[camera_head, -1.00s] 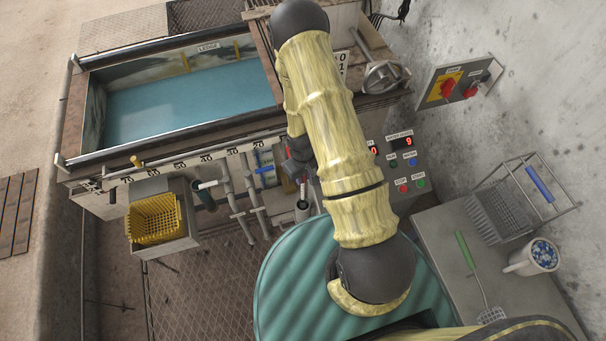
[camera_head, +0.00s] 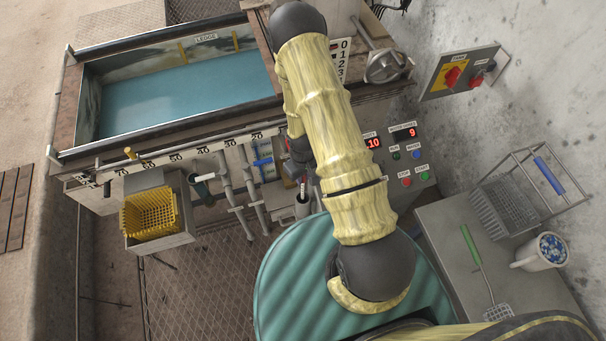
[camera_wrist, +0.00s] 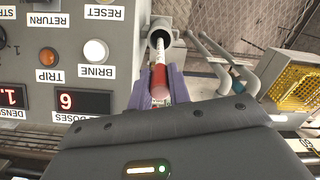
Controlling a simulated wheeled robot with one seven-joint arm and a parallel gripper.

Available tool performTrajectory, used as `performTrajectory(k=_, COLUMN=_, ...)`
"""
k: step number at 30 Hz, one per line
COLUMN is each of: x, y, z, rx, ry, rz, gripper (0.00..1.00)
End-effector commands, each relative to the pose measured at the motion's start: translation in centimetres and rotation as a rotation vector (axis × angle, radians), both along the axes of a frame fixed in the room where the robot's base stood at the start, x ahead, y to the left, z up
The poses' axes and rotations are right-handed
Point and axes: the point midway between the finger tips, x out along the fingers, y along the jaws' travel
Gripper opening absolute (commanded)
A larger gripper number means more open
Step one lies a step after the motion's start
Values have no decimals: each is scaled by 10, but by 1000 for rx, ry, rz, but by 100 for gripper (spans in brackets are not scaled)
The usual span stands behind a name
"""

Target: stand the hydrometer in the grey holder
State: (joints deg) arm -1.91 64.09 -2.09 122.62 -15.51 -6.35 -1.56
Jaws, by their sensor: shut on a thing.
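The hydrometer (camera_wrist: 159,80) is a slim stick with a red band and pale ends. It is between the purple fingers of my gripper (camera_wrist: 160,88) in the wrist view, and the gripper is shut on it. Its far end lines up with the dark round mouth of the grey holder (camera_wrist: 153,24). I cannot tell whether the tip is inside the mouth or just above it. In the head view the grey holder (camera_head: 303,207) stands below the tank's front, right under my gripper (camera_head: 303,181). My arm hides part of the gripper there.
The control panel (camera_head: 402,155) with buttons and red displays stands close beside the holder. Grey pipes (camera_head: 232,185) and a yellow basket (camera_head: 152,212) are to the left. The blue-water tank (camera_head: 185,95) lies behind. A side table (camera_head: 440,235) is at right.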

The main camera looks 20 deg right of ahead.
Motion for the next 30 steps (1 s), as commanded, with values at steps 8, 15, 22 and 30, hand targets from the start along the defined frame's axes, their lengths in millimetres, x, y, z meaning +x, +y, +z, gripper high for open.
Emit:
performTrajectory(k=8, x=0, y=0, z=-18, rx=0, ry=1, rz=0, gripper=4)
performTrajectory(k=15, x=0, y=0, z=-31, rx=0, ry=0, rz=1, gripper=4)
performTrajectory(k=22, x=0, y=0, z=-36, rx=0, ry=0, rz=1, gripper=4)
performTrajectory(k=30, x=0, y=0, z=-35, rx=0, ry=0, rz=0, gripper=21)
